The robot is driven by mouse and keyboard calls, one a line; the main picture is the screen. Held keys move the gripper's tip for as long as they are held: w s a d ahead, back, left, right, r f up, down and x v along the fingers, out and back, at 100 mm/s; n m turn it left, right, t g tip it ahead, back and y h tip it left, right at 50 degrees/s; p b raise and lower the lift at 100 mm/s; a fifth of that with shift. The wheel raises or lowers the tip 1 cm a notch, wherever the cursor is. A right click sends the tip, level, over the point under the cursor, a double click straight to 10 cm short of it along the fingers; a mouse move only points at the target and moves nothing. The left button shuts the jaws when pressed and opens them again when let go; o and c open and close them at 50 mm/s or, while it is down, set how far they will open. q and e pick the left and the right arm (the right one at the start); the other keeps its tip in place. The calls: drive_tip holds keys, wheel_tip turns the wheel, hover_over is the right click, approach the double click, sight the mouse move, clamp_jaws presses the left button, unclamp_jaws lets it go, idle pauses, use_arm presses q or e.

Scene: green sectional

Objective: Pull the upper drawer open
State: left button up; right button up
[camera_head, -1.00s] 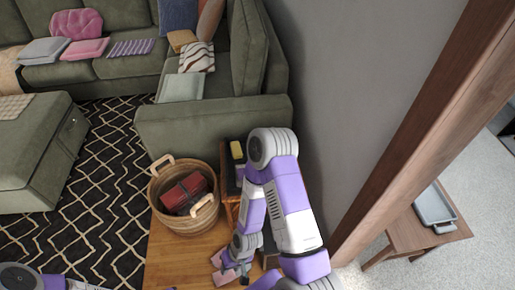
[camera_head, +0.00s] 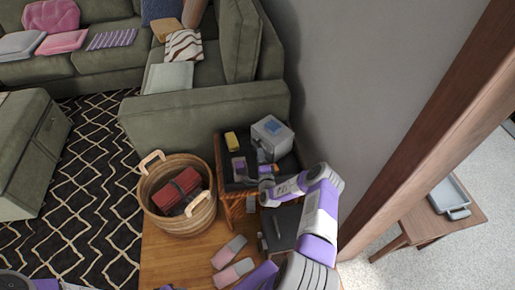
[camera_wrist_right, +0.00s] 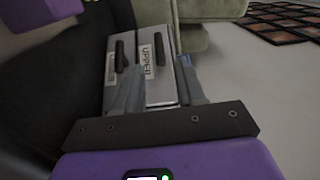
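The small white drawer unit (camera_head: 272,136) stands on a dark-topped side table. In the right wrist view its fronts appear turned sideways. The upper drawer (camera_wrist_right: 154,88) bears the label "UPPER" and a dark handle (camera_wrist_right: 160,48). A second drawer front (camera_wrist_right: 112,75) with its own dark handle lies to its left. The upper drawer looks shut. My right gripper (camera_head: 262,154) is just in front of the unit. In the wrist view its fingers (camera_wrist_right: 160,82) are apart, one on each side of the upper handle's line, with nothing gripped. My left gripper is out of view.
The side table (camera_head: 232,203) also holds a yellow item (camera_head: 232,142). A wicker basket (camera_head: 152,213) with a red item stands to its left. A dark grey box (camera_head: 284,226) and pink-and-grey slippers (camera_head: 229,252) are nearer. The sofa (camera_head: 200,112) is behind; a wall is on the right.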

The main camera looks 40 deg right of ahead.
sight(258, 145)
drive_tip(key=b+x, duration=0.2)
drive_tip(key=x, duration=0.5)
drive_tip(key=shift+c, duration=0.4)
clamp_jaws()
